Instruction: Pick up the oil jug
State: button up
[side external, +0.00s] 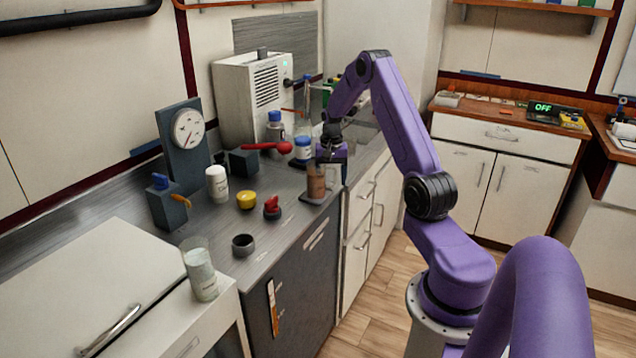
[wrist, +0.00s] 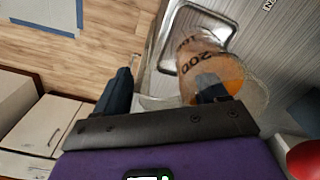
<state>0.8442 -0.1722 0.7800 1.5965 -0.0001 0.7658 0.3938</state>
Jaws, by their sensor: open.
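The oil jug (side external: 316,183) looks like a clear container with amber-brown contents. It stands near the front edge of the grey counter, on a small dark pad or scale. In the wrist view the jug (wrist: 208,64) shows dark markings that read 200. My gripper (side external: 331,160) is at the jug's upper part, pointing down, and hides some of it. In the wrist view my gripper (wrist: 167,92) is open. Its right finger overlaps the jug in the picture, and its left finger is off to the jug's left. I cannot tell whether either finger touches it.
A red-knobbed handle (side external: 272,147) and a blue-capped jar (side external: 302,149) are close on the left. A red-topped item (side external: 272,207), yellow pot (side external: 246,200), white bottle (side external: 217,184) and dark cup (side external: 243,245) stand farther left. A metal-rimmed sink or tray (wrist: 169,40) shows beyond the jug.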

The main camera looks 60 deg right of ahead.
jog(key=shift+f, duration=0.15)
grip_shut()
jog(key=shift+r, duration=0.25)
jog(key=shift+r, duration=1.3)
jog(key=s+a+r, duration=0.9)
jog(key=s, duration=0.1)
jog(key=shift+s+r, duration=0.2)
jog(key=shift+r, duration=0.2)
